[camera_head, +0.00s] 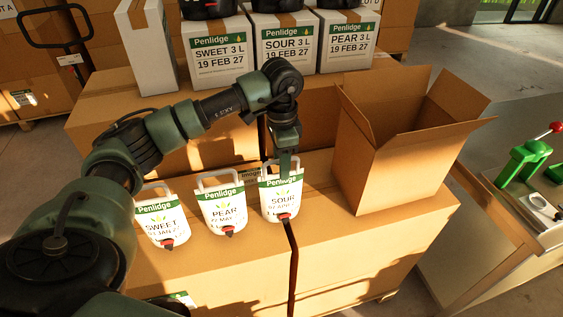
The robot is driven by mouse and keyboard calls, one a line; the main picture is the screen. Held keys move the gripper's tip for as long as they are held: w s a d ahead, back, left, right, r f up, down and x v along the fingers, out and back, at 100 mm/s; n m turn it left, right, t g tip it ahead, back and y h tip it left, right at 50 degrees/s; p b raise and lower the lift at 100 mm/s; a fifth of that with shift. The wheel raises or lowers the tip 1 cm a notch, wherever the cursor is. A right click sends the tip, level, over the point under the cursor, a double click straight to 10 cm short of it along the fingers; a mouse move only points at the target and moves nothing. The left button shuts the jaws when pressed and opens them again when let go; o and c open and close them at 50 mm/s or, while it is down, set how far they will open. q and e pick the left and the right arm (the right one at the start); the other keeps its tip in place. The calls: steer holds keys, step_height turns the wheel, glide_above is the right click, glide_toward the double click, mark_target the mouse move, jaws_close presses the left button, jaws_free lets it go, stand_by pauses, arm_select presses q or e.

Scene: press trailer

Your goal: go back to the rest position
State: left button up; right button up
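My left arm comes in from the left and bends down, with its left gripper (285,172) at the top of the SOUR pouch (281,203). The fingers overlap the pouch's handle area in the picture. I cannot tell whether they grip it or only stand in front of it. The PEAR pouch (224,212) and the SWEET pouch (162,226) stand to its left. All three are white Penlidge pouches with green bands and red taps. My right gripper is not in view.
An open, empty-looking cardboard box (375,165) stands right of the pouches on the cardboard-covered surface (350,255). Behind are white boxes labelled SWEET (219,60), SOUR (288,50) and PEAR (346,45). A green press with a red-knobbed lever (525,155) stands at the right.

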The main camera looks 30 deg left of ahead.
arm_select(q)
step_height(320, 180, up, 7)
steer(key=p, duration=0.5)
steer(key=shift+p, duration=0.3)
steer(key=shift+f, duration=0.1)
